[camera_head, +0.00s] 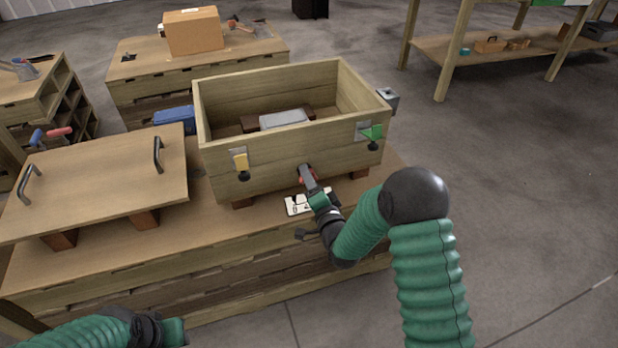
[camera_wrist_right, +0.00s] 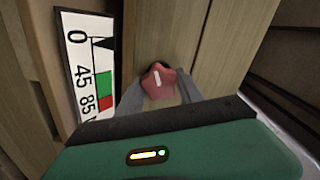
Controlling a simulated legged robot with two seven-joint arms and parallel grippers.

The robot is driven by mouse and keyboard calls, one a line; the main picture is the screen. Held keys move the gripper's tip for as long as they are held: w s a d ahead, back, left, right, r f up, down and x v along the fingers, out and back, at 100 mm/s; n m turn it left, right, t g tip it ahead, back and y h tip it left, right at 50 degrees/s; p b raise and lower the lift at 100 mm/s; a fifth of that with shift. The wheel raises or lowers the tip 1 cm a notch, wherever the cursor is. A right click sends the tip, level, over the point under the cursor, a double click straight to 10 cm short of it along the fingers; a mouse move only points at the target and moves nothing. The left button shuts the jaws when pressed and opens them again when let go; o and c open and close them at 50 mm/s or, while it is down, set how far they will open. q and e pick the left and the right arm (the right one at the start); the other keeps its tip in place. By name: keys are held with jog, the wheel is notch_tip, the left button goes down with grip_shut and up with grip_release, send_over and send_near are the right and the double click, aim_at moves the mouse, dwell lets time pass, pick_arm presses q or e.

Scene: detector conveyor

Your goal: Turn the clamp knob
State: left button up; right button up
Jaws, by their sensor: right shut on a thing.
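The red clamp knob (camera_wrist_right: 158,82) sits on the front wall of the wooden box. In the right wrist view it is between my right gripper's (camera_wrist_right: 160,98) grey fingers, with a pale mark on its face. My right gripper (camera_head: 306,176) is shut on it in the head view, where only a bit of red shows. A white scale card (camera_wrist_right: 88,70) with 0, 45 and 85 and green and red bands is beside the knob; in the head view the card (camera_head: 296,204) lies below the gripper. My left arm shows at the bottom left; its fingers are out of view.
The open wooden box (camera_head: 280,165) holds a grey item (camera_head: 284,119) and has a yellow latch (camera_head: 241,163) and a green latch (camera_head: 372,132) in front. A wooden lid (camera_head: 95,185) with two black handles lies to the left on the workbench (camera_head: 180,245).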

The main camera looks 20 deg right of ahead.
jog(key=shift+d+f+m, duration=0.1)
jog(key=shift+f+m, duration=0.05)
jog(key=shift+m, duration=0.95)
jog(key=shift+f, duration=0.1)
jog(key=o, duration=1.4)
jog(key=shift+d, duration=0.1)
jog(key=shift+s+p, duration=0.4)
jog(key=s+p, duration=0.1)
jog(key=s, duration=0.4)
jog(key=s+p, duration=0.1)
jog(key=s, duration=0.4)
jog(key=s+p, duration=0.1)
jog(key=s, duration=0.5)
jog(key=shift+d, duration=0.25)
